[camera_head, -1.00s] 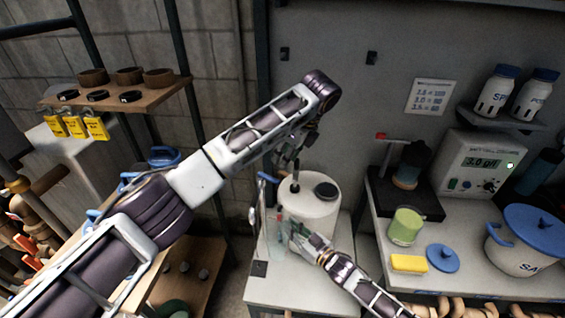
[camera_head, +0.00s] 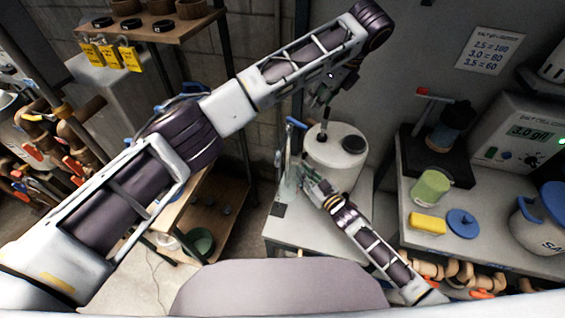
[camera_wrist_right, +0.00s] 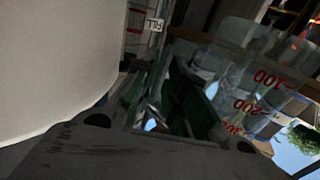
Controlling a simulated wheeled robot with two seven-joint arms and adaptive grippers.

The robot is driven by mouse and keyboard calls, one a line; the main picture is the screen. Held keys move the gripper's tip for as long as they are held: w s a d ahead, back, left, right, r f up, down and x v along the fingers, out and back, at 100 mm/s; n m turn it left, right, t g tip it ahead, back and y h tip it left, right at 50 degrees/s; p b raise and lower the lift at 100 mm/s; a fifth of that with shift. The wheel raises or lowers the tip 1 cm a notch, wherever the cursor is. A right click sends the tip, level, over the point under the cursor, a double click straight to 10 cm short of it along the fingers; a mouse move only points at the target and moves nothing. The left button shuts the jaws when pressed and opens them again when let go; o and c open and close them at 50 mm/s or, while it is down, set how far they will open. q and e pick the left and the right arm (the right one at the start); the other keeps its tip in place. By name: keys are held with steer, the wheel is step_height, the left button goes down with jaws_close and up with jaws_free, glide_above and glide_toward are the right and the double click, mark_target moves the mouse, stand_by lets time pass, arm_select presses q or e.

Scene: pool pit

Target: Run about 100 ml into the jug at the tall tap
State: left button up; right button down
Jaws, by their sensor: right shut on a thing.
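The clear jug (camera_head: 288,188) is hard to make out at the foot of the tall tap in the head view. In the right wrist view the jug (camera_wrist_right: 262,85) shows red marks 100, 200 and 300; I cannot tell any water level. My right gripper (camera_head: 306,180) is shut on the jug. The tall tap (camera_head: 283,155) has a blue lever (camera_head: 296,123) and stands left of a white tank. My left gripper (camera_head: 321,97) hangs above the tank, right of the lever and apart from it; its finger opening is unclear.
The white tank (camera_head: 330,155) with a dark cap shares the small bench (camera_head: 285,238). At right, another bench holds a green cup (camera_head: 430,187), a yellow sponge (camera_head: 428,223), a blue lid (camera_head: 462,223) and a meter (camera_head: 520,135). A shelf with bowls (camera_head: 125,6) stands at upper left.

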mark_target(294, 169)
steer(key=a, duration=0.1)
steer(key=w+a, duration=0.1)
steer(key=a, duration=0.1)
steer(key=shift+w+a, duration=0.3)
steer(key=shift+a, duration=0.1)
stand_by(1.8)
steer(key=s+d, duration=0.3)
steer(key=d, duration=0.4)
steer(key=shift+d, duration=0.25)
